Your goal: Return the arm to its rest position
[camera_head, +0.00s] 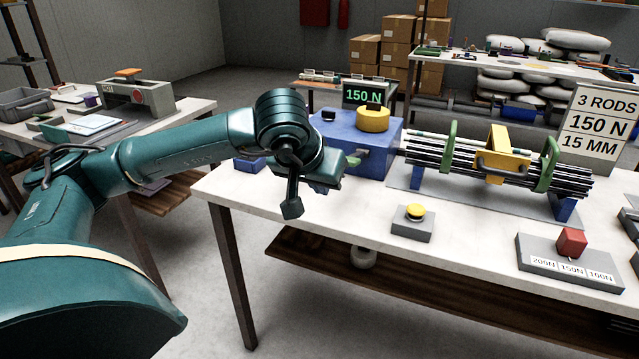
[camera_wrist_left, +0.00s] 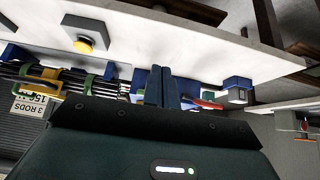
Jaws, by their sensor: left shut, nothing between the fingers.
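My left arm comes in from the left of the head view, bent at the elbow. Its left gripper (camera_head: 330,172) is over the left part of the white table, in front of the blue machine (camera_head: 385,158). In the left wrist view, which looks upside down, the two dark fingers (camera_wrist_left: 162,86) are together with nothing held. The fingertips are largely hidden by the hand in the head view. My right gripper does not show.
The white table (camera_head: 465,245) carries a yellow button on a grey box (camera_head: 412,222), a rod bundle in a cradle (camera_head: 490,160), a red selector block (camera_head: 571,243) and a sign (camera_head: 597,122). A side table (camera_head: 190,107) stands at left. Grey floor is clear between the tables.

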